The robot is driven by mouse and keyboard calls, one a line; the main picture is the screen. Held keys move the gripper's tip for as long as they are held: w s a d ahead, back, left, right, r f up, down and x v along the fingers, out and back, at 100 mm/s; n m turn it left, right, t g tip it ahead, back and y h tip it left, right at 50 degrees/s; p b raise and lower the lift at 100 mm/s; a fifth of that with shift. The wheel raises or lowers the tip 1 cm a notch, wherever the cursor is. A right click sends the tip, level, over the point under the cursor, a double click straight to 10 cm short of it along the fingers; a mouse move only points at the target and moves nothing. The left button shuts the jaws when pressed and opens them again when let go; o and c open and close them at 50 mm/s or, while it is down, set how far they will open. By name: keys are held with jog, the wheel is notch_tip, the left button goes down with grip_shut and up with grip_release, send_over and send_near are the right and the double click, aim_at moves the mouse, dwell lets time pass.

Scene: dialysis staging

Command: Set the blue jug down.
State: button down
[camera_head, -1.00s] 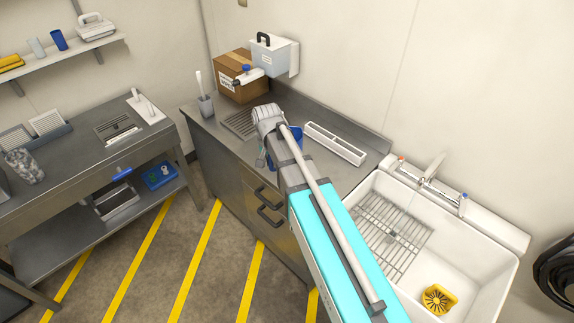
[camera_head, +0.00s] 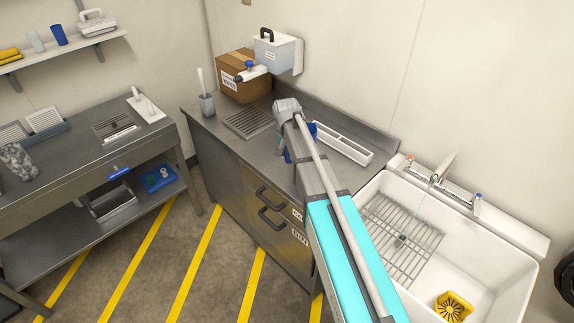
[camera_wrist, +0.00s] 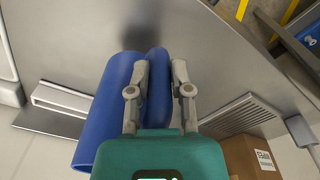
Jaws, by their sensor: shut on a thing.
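The blue jug (camera_wrist: 106,112) fills the left middle of the wrist view, with its blue handle (camera_wrist: 158,90) between the two grey fingers of my gripper (camera_wrist: 159,72). The fingers are shut on the handle. In the head view, my arm hides most of the jug; small blue parts (camera_head: 313,130) show beside the arm, over the steel counter (camera_head: 215,138). A dark shadow lies on the counter just beyond the jug in the wrist view. I cannot tell whether the jug's base touches the counter.
A white slotted rack (camera_head: 338,143) lies along the back of the counter. A drain grille (camera_head: 248,122), a brush holder (camera_head: 207,104) and a cardboard box (camera_head: 242,80) stand farther left. The white sink (camera_head: 489,268) is at the right. Bare counter lies between grille and arm.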

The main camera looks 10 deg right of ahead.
aim_at(288, 160)
jog(key=shift+d+f, duration=0.1)
dwell(0.3)
jog(key=shift+w+d+f+b, duration=0.2)
jog(key=shift+w+f+b, duration=0.25)
jog(key=shift+f+b, duration=1.55)
jog(key=c, duration=0.5)
grip_release()
jog(key=shift+c, duration=0.2)
jog(key=shift+r, duration=0.1)
jog(key=r+p, duration=1.2)
jog(key=shift+s+a, duration=0.15)
jog(key=shift+s, duration=0.15)
jog(key=shift+s, duration=0.1)
